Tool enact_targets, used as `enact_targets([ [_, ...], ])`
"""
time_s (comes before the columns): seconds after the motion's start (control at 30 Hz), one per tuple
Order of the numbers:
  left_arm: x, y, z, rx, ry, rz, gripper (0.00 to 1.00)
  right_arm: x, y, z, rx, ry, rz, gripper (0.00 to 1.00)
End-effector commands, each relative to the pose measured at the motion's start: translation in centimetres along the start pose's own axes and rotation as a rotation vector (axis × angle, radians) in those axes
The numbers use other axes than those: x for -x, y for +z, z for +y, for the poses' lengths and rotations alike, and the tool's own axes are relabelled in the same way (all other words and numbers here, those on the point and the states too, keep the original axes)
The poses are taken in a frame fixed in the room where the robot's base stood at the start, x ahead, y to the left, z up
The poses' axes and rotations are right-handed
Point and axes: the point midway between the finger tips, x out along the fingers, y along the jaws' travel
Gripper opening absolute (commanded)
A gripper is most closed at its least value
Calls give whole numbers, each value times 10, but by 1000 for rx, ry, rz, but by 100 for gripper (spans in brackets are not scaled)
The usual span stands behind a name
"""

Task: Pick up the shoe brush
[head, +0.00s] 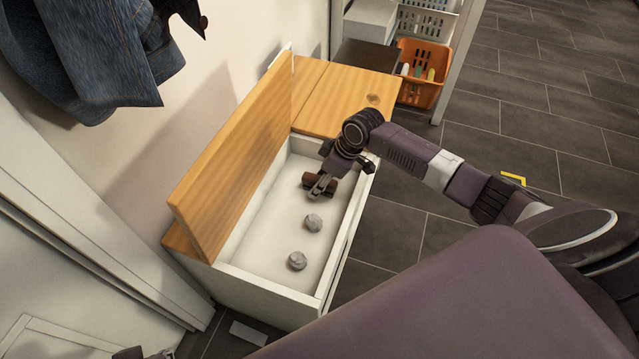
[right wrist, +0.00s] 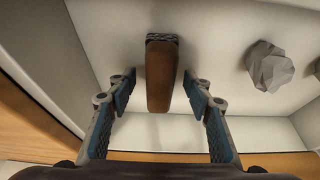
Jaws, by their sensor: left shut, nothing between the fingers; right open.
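The shoe brush (right wrist: 163,78), with a brown body and a dark bristly end, lies on the white floor of the open bench compartment (head: 235,274). In the right wrist view it lies between the spread fingers of my right gripper (right wrist: 158,84), with gaps on both sides. In the head view my right arm reaches in from the right, and its gripper (head: 322,186) is down inside the compartment at the brush, partly covering it. My left gripper (head: 142,353) shows only as a dark piece at the bottom edge, shut and far from the brush.
Two grey stone-like lumps (head: 312,222) (head: 297,260) lie nearer in the compartment. The raised wooden lid (head: 238,150) stands along its left side. The neighbouring lid (head: 340,98) is shut. An orange basket (head: 422,92) stands behind. Dark tiled floor is open at right.

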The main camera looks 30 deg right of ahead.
Motion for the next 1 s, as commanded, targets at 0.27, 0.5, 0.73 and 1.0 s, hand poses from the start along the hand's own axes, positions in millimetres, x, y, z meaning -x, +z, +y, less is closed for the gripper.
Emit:
enact_targets([
  [0.27,0,2,0,0,-1,-11,0,0,0,0,0,0,0,46],
  [0.5,0,2,-1,0,-1,-8,0,0,0,0,0,0,0,36],
  [0.73,0,2,-1,0,-2,-7,0,0,0,0,0,0,0,11],
  [1.0,0,2,-1,-1,-2,-6,0,0,0,0,0,0,1,0],
])
